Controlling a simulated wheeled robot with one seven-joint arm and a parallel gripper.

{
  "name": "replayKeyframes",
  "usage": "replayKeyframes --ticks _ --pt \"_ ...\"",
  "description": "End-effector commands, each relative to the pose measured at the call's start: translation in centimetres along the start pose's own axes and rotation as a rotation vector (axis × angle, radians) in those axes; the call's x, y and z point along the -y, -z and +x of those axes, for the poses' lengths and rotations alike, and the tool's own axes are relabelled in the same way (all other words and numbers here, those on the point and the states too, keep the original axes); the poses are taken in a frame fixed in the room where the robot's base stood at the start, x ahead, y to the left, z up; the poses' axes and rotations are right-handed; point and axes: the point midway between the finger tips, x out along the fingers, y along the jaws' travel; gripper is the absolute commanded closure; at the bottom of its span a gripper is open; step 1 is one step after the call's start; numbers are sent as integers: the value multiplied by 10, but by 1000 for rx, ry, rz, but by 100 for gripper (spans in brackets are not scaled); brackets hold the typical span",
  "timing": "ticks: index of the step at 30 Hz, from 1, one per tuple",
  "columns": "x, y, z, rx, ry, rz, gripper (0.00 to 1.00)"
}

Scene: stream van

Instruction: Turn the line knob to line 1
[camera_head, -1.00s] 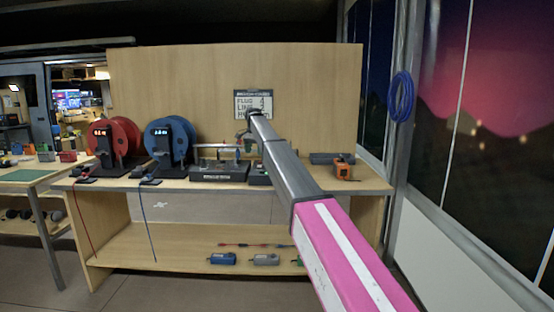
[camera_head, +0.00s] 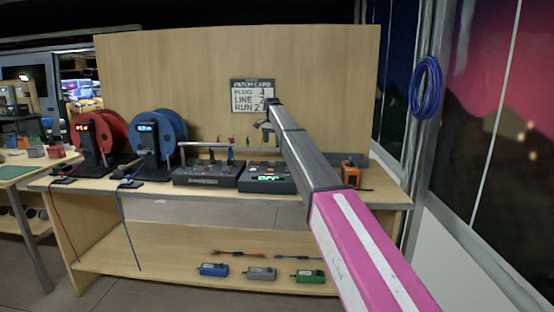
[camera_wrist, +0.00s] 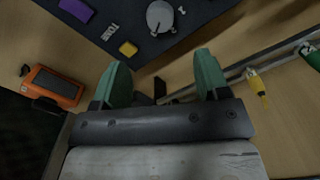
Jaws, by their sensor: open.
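A dark control box (camera_head: 266,184) with a green lit display reading like "OFF" stands on the bench beside my arm. I cannot make out the line knob on it for certain. My gripper (camera_head: 264,124) shows small in the head view, in front of the back board and above the bench. In the wrist view my gripper (camera_wrist: 163,75) has its two green fingers spread, with nothing held between them. A round grey piece (camera_wrist: 160,17) lies on a dark surface beyond the fingers; I cannot tell whether it is a knob.
A patch card (camera_head: 252,96) hangs on the board. A second dark box (camera_head: 205,175), blue reel (camera_head: 160,138) and red reel (camera_head: 98,140) stand left. An orange device (camera_head: 351,175) is right, also in the wrist view (camera_wrist: 55,85). A yellow plug (camera_wrist: 258,85) hangs near a rail.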

Motion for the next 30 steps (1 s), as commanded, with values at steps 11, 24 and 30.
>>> replayKeyframes --ticks 11,24,30 --pt "-1 -1 32 1 -1 0 32" --pt "0 0 102 1 -1 0 32" --pt "0 0 108 0 0 0 32"
